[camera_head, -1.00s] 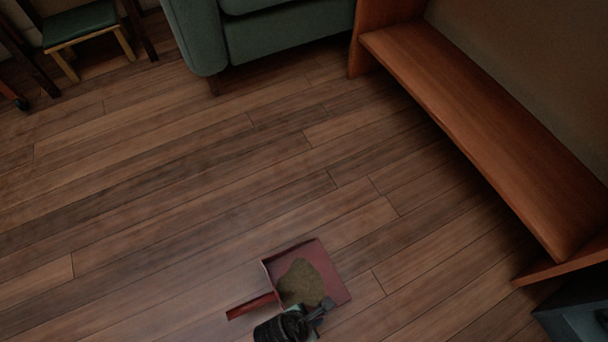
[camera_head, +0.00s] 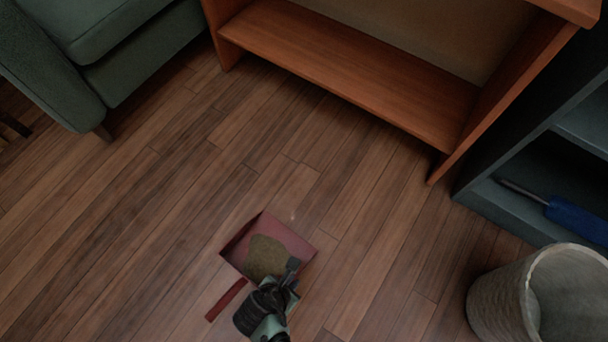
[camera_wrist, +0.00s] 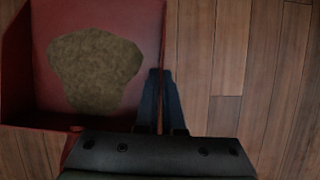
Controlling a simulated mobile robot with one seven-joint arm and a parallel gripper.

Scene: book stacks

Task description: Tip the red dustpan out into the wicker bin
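The red dustpan (camera_head: 284,232) is at the bottom centre of the head view, with a pile of brown dirt (camera_head: 265,257) in it. Its handle points to the lower left. My gripper (camera_head: 292,268) is at the pan's near right edge. In the wrist view, the two dark fingers (camera_wrist: 158,85) are close together on the pan's side wall, and the dirt (camera_wrist: 95,68) lies in the pan beside them. The pan looks roughly level; its height above the floor is hard to tell. The pale wicker bin (camera_head: 497,305) stands at the lower right, apart from the pan, partly cut off by the frame.
A grey-blue shelf (camera_head: 490,205) with a blue-handled tool (camera_head: 577,221) is behind the bin. A wooden bookcase (camera_head: 350,75) stands at the back, and a green armchair (camera_head: 50,80) at the upper left. Bare plank floor (camera_head: 385,245) lies between pan and bin.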

